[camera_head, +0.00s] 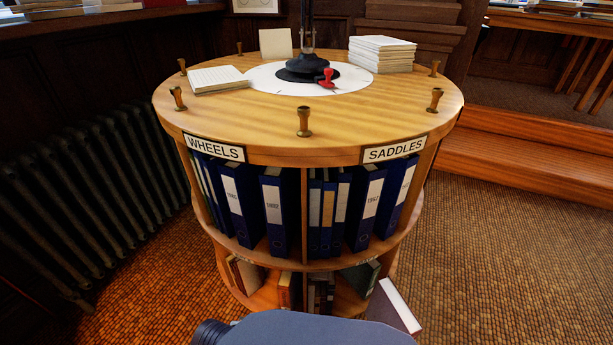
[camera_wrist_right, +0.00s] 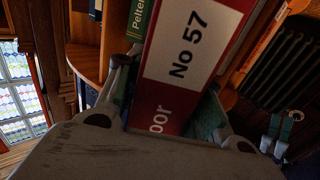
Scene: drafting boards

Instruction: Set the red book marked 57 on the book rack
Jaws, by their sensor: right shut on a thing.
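The red book (camera_wrist_right: 178,103) has a white label reading "No 57" and fills the middle of the right wrist view. My right gripper (camera_wrist_right: 167,82) is shut on it, one finger on each side. In the head view a dark reddish book with a white strip (camera_head: 393,310) stands tilted at the bottom, just right of the rack; it looks like the same held book. The book rack (camera_head: 240,128) is round and wooden, with WHEELS and SADDLES signs. Blue binders fill its upper tier; several books stand or lean in its lower tier (camera_head: 263,296). My left gripper is out of view.
The rack's top holds a lamp base (camera_head: 308,69), a red stamp (camera_head: 326,78), paper stacks (camera_head: 381,53) and brass pegs (camera_head: 304,121). A dark radiator (camera_head: 85,190) stands at left and a wooden step (camera_head: 540,160) at right. The floor at right is clear.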

